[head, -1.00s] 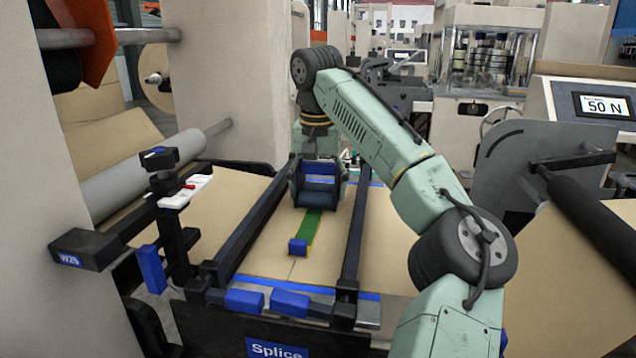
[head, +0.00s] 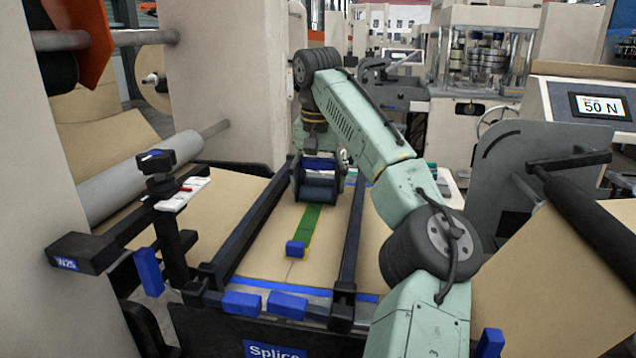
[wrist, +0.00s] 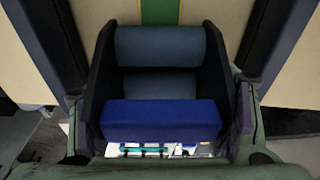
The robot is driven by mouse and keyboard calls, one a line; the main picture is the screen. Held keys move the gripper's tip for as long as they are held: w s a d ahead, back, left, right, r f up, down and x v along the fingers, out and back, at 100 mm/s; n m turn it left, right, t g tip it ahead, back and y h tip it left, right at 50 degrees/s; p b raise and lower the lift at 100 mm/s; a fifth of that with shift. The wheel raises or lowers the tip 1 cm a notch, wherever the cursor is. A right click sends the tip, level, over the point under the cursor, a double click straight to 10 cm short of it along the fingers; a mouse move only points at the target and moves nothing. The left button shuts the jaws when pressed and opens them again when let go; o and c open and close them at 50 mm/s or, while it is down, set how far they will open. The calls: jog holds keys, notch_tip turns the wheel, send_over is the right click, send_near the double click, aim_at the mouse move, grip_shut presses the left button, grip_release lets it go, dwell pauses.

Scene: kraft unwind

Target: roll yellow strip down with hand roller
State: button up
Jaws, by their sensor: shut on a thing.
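The hand roller (head: 318,186) has dark side cheeks, a grey-blue cylinder and a blue block. In the wrist view the roller (wrist: 160,82) sits between the fingers of my gripper (wrist: 162,118), which is shut on it. The strip (head: 307,222) looks green with thin yellow edges and lies lengthwise on the brown kraft web. Its near part is bare, and the roller hides its far part. In the wrist view the strip (wrist: 160,11) runs beyond the cylinder. I cannot tell whether the cylinder touches it. A small blue block (head: 295,249) sits at the strip's near end.
Dark rails (head: 252,225) and (head: 352,240) flank the web. Blue blocks (head: 242,303) and a Splice sign (head: 275,349) are at the near edge. A display reading 50 N (head: 601,106) is at right.

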aim_at(315, 206)
jog(key=shift+w, duration=0.1)
jog(key=shift+w+d+f, duration=0.1)
jog(key=shift+w+d, duration=0.05)
jog(key=shift+w, duration=0.45)
jog(key=shift+s, duration=0.15)
jog(key=shift+s, duration=0.8)
jog(key=shift+s+a, duration=0.3)
jog(key=shift+s, duration=0.75)
jog(key=shift+s+a, duration=0.25)
jog(key=shift+s, duration=0.75)
